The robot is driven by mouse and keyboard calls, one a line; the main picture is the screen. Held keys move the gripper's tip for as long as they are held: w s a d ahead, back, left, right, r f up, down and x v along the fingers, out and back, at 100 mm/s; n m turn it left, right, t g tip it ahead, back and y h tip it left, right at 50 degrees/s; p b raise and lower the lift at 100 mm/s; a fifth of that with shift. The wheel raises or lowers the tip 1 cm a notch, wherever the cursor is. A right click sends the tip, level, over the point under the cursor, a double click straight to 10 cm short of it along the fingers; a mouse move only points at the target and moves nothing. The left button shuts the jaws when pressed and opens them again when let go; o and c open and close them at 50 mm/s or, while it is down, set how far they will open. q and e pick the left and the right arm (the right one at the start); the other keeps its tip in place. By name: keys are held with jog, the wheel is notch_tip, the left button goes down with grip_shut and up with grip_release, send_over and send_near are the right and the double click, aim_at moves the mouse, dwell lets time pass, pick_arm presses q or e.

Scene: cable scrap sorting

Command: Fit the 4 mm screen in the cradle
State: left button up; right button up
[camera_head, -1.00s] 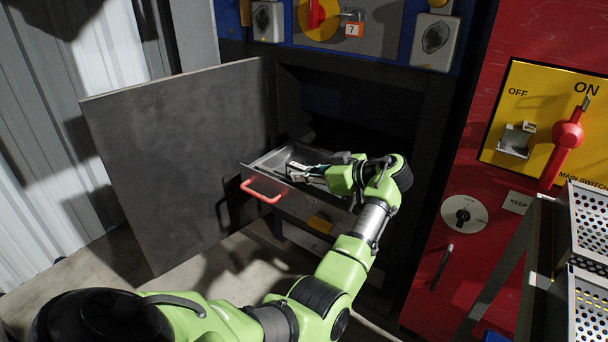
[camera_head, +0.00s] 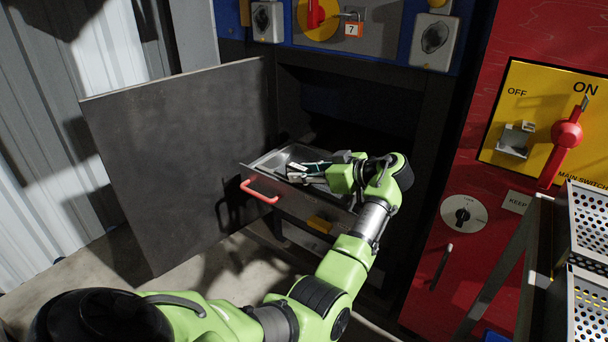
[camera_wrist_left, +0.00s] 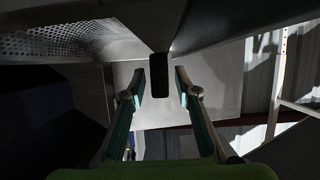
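The drawer-like cradle (camera_head: 327,213), a grey metal tray with a red handle (camera_head: 260,191), sticks out of the dark machine opening. My left gripper (camera_head: 296,170) is over its inside, near the left end. In the left wrist view the two fingers of the left gripper (camera_wrist_left: 160,82) stand apart, with a dark upright tab (camera_wrist_left: 159,77) between and beyond their tips; contact is not visible. A perforated metal sheet (camera_wrist_left: 62,41) shows at upper left there, apparently a screen; no size mark is readable. My right gripper is not in view.
A large dark door panel (camera_head: 180,160) stands open left of the cradle. Perforated metal screens (camera_head: 590,225) stand in a rack at the right edge. A red cabinet with a yellow switch plate (camera_head: 535,100) is on the right. A padlock (camera_head: 354,30) hangs above the opening.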

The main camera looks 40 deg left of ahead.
pick_arm(q)
jog(key=shift+s+f, duration=0.1)
jog(key=shift+f, duration=0.25)
jog(key=v, duration=1.2)
jog(key=shift+r, duration=0.3)
